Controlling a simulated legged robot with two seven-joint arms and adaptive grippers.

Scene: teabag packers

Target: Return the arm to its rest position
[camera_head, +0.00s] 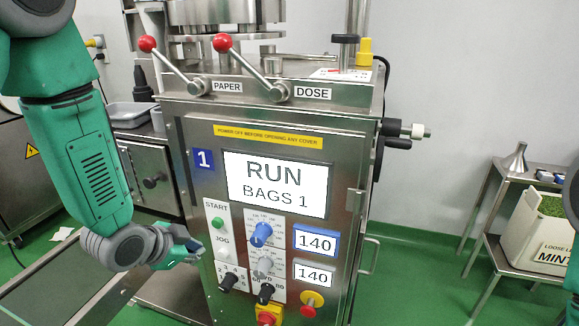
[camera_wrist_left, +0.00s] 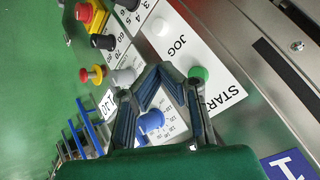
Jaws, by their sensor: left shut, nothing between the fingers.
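My left arm (camera_head: 85,150) comes in from the upper left and hangs down in front of the packing machine (camera_head: 190,170). My left gripper (camera_head: 197,251) is shut and empty, close to the left side of the control panel, below the green START button (camera_head: 217,222) and near the white JOG button (camera_head: 222,252). In the left wrist view the closed fingers (camera_wrist_left: 160,72) show over the panel, with the START button (camera_wrist_left: 198,73) beside them. I cannot tell whether the fingertips touch the panel. At the right edge only part of my right arm shows; its gripper is out of view.
The screen (camera_head: 275,184) reads RUN, BAGS 1. Two red-knobbed levers, PAPER (camera_head: 170,62) and DOSE (camera_head: 250,68), stick out above it. A conveyor (camera_head: 60,285) lies at lower left. A rack (camera_head: 490,220) with a mint bin (camera_head: 535,232) stands right, with clear floor between.

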